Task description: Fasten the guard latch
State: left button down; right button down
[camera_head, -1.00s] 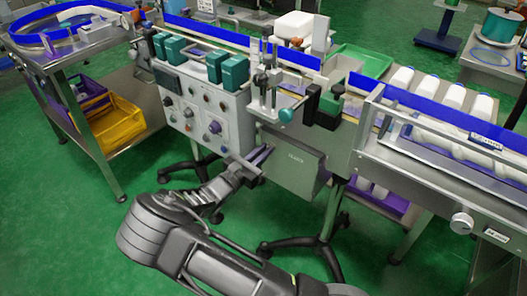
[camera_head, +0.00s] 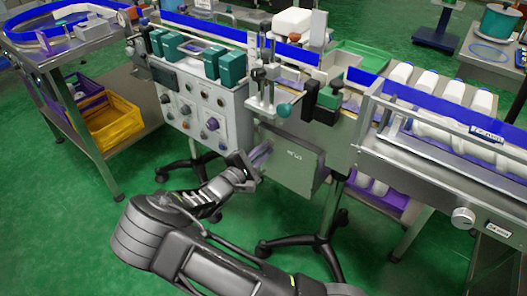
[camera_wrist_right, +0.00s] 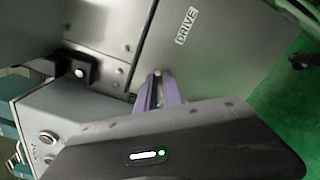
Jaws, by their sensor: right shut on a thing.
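The guard is a grey metal panel marked DRIVE (camera_head: 297,172), below the conveyor and right of the control box. It also fills the upper right of the right wrist view (camera_wrist_right: 225,65). My right gripper (camera_head: 262,152) is at the panel's left side. In the right wrist view its purple fingers (camera_wrist_right: 160,85) are close together at the panel's edge, shut on a part there. The fingers hide most of what they hold, and I cannot make out the latch clearly. A black bracket with a pale knob (camera_wrist_right: 80,72) is left of the fingers. My left gripper is not in view.
The control box (camera_head: 205,115) with knobs stands just left of my right gripper. A black castored stand foot (camera_head: 300,245) is on the floor below the panel. The conveyor with white bottles (camera_head: 465,150) is to the right. Green floor is open at the lower left.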

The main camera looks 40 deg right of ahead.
jog(key=shift+s+f+m+b, duration=0.15)
jog(key=shift+m+b, duration=0.6)
jog(key=shift+m, duration=1.05)
jog(key=shift+f+m+b, duration=0.25)
jog(key=shift+m+b, duration=0.45)
jog(key=shift+m, duration=1.1)
jog(key=c, duration=1.5)
grip_release()
jog(key=shift+a, duration=0.1)
jog(key=v, duration=0.7)
jog(key=shift+s+a+p, duration=0.15)
jog(key=shift+a+p, duration=0.15)
jog(key=shift+p, duration=0.1)
